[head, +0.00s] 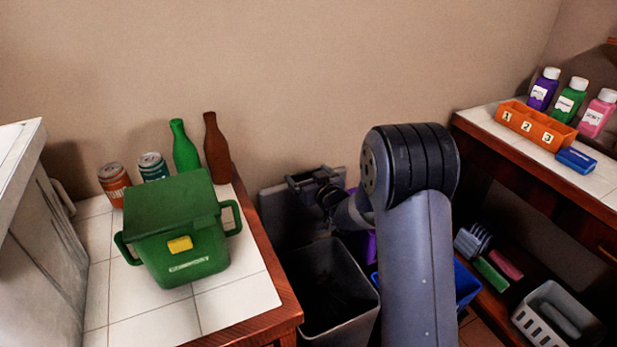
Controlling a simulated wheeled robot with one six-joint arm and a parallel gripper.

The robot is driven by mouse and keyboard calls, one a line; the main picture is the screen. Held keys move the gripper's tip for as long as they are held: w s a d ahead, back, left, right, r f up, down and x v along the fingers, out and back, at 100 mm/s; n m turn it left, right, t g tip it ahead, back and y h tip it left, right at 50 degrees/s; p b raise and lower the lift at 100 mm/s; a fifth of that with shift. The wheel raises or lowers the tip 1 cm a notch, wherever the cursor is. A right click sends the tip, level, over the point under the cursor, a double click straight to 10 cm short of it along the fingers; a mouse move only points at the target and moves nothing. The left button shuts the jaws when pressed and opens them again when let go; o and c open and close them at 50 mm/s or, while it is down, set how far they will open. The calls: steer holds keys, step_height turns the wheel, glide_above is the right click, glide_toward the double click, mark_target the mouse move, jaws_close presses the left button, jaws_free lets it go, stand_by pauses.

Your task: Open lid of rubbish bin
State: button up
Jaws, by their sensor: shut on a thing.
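The grey rubbish bin (352,313) stands on the floor between the two counters. Its top is uncovered and its dark inside shows. Its grey lid (277,217) is tipped up at the bin's back, close to the wall. My gripper (303,183) is at the upper edge of the lid and is shut on it. The fingertips are small and dark, so the exact contact is hard to see. My arm hides the area to the right of the bin.
A green compost bin (180,240), two bottles and two cans stand on the left counter (235,302). Purple and blue (466,284) containers show partly behind my arm. The right counter (590,172) holds an orange tray (535,127); a grey basket (560,315) sits below.

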steer(key=o, duration=1.1)
steer(key=shift+s, duration=0.1)
steer(key=v, duration=1)
steer(key=shift+s+d+b, duration=0.2)
steer(key=shift+s+b, duration=0.05)
steer(key=shift+b, duration=0.2)
steer(key=shift+r, duration=0.1)
steer(key=p+x, duration=0.1)
steer(key=x, duration=1)
steer(key=shift+w+a+r+p, duration=0.1)
steer(key=shift+w+r+p, duration=0.1)
steer(key=shift+p, duration=0.3)
steer(key=shift+w+a, duration=0.1)
steer(key=shift+w, duration=0.1)
steer(key=shift+f, duration=0.1)
